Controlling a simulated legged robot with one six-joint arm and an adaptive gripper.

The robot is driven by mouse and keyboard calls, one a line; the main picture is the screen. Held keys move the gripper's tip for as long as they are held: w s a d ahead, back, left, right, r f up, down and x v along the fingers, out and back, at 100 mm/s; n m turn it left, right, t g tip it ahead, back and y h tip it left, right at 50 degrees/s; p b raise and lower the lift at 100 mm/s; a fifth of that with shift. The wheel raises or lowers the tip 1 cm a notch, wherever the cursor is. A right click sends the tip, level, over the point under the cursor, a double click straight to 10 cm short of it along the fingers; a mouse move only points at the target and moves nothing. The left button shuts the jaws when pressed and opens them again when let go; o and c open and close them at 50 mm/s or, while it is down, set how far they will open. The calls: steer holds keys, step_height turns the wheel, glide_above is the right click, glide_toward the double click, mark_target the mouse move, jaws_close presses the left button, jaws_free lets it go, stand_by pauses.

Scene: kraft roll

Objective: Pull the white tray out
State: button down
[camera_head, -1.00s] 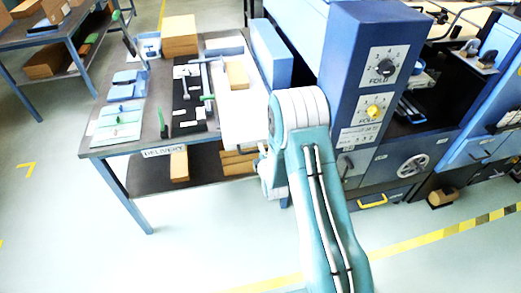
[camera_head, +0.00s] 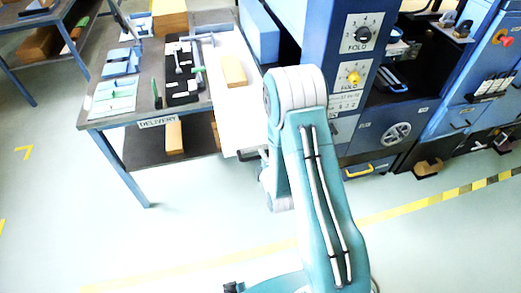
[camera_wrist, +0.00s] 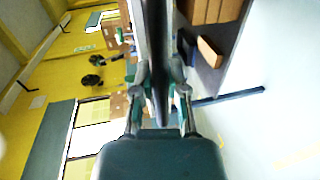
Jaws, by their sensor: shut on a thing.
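The white tray (camera_head: 238,120) lies on the right part of the delivery table in the head view, with its near end sticking out past the table's front edge. A tan block (camera_head: 233,70) rests on it. In the wrist view my gripper (camera_wrist: 160,75) is shut on the tray, whose thin dark edge (camera_wrist: 156,35) runs between the fingers. In the head view my arm hides most of the gripper; only a small dark part shows below the tray's near edge.
The delivery table (camera_head: 160,107) also holds a black board (camera_head: 182,70) with tools and several blue and pale pads to its left. A blue machine cabinet (camera_head: 330,35) stands to the right. The floor in front is clear, with a yellow stripe (camera_head: 200,264).

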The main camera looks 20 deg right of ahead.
steer(key=shift+s+f, duration=0.25)
steer(key=shift+s, duration=0.05)
steer(key=c, duration=0.6)
jaws_free()
steer(key=shift+c, duration=0.2)
steer(key=shift+w+d, duration=0.1)
steer(key=shift+w, duration=0.05)
steer(key=shift+r, duration=0.1)
steer(key=v, duration=0.7)
steer(key=shift+s, duration=0.25)
